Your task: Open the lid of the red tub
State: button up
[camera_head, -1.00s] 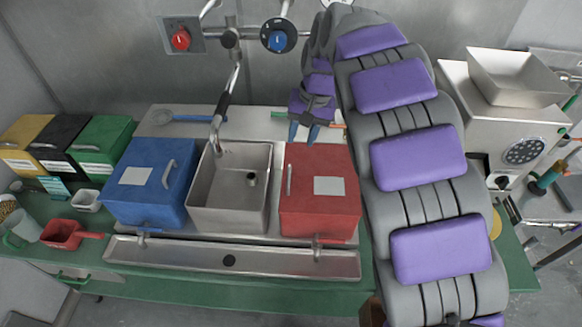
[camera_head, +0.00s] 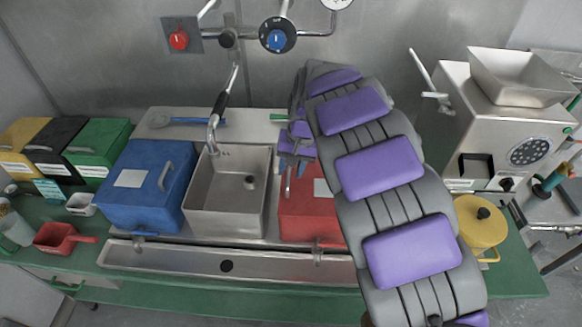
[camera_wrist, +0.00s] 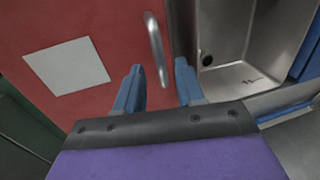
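The red tub (camera_head: 297,218) stands right of the sink, partly hidden behind my arm in the head view. In the wrist view its red lid (camera_wrist: 105,22) looks closed, with a white label (camera_wrist: 67,67) and a metal handle (camera_wrist: 156,48). My gripper (camera_head: 291,168) is over the left side of the tub, near the handle. In the wrist view my gripper (camera_wrist: 160,82) has its two blue fingers spread, one on each side of the handle's near end. The fingers are open and hold nothing. I cannot tell how far above the lid they are.
The steel sink (camera_head: 229,207) lies directly left of the red tub, and a blue tub (camera_head: 146,190) is left of that. The tap (camera_head: 221,110) rises behind the sink. A grinder (camera_head: 510,125) and a yellow-lidded pot (camera_head: 480,228) stand to the right.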

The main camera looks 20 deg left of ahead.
jog(key=shift+a, duration=0.1)
jog(key=shift+c, duration=0.3)
jog(key=shift+a, duration=0.1)
jog(key=c, duration=0.3)
grip_shut()
